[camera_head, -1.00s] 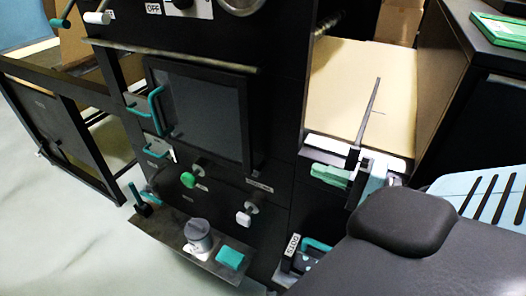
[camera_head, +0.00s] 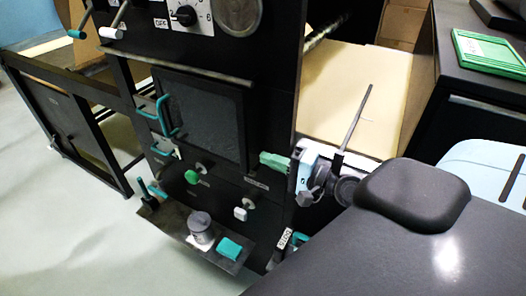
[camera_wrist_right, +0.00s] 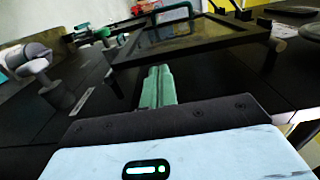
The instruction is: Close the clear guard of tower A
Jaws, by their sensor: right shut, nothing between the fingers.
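The clear guard (camera_head: 205,118) is a dark-framed, see-through panel on the front of the black machine, with a teal handle (camera_head: 167,115) on its left side. The head view does not show clearly how far it stands off the machine face. In the right wrist view its frame (camera_wrist_right: 195,53) lies ahead of my fingers. My right gripper (camera_head: 264,158) has its teal fingers shut and empty, just right of the guard's lower right corner. The fingers also show in the right wrist view (camera_wrist_right: 157,77); whether they touch the frame is unclear. My left gripper is not in view.
Below the guard are a green knob (camera_head: 192,177), a white knob (camera_head: 240,213) and a ledge (camera_head: 180,232) holding a grey cylinder (camera_head: 200,226) and a teal block (camera_head: 229,248). A kraft paper sheet (camera_head: 350,90) lies behind my right gripper.

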